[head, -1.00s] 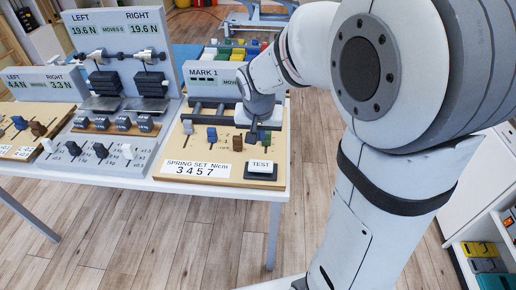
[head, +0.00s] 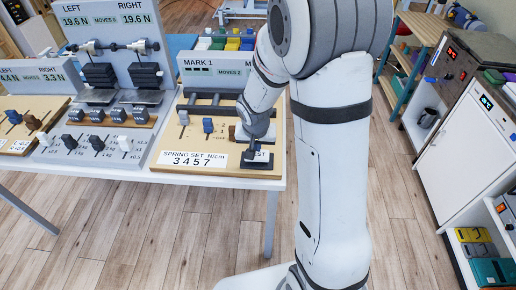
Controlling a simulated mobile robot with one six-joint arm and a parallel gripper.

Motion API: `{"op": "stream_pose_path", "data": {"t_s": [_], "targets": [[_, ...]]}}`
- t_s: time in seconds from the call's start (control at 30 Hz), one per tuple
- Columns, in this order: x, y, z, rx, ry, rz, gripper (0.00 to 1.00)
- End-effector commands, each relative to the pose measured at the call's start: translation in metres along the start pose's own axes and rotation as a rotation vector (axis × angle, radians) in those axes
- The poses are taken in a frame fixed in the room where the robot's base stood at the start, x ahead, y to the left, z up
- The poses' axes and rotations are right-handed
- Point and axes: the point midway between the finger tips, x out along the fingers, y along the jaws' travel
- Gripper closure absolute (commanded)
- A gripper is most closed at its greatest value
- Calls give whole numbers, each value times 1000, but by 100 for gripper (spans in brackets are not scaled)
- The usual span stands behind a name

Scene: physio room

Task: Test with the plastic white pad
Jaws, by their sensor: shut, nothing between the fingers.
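The white pad (head: 265,154) marked TEST sits on a black base (head: 257,164) at the front right of the wooden spring board (head: 222,172). My gripper (head: 253,151) is shut and empty, pointing down at the pad's left part and hiding the first letters of its label. It looks at or just above the pad; I cannot tell if it touches or if the pad is pressed. The display (head: 212,68) behind reads MARK 1.
A blue slider (head: 208,125) stands on the board; my wrist partly hides others nearby. A white cabinet (head: 455,150) stands at right. The floor in front is clear.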

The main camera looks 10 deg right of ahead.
Motion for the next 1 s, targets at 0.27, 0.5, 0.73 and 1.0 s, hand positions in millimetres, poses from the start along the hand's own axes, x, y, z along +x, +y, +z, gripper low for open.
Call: {"op": "stream_pose_path", "data": {"t_s": [0.27,0.5,0.73,1.0], "targets": [[18,0,5,0,1,0,100],[18,0,5,1,1,0,100],[26,1,7,1,1,1,100],[45,1,13,2,0,1,100]]}}
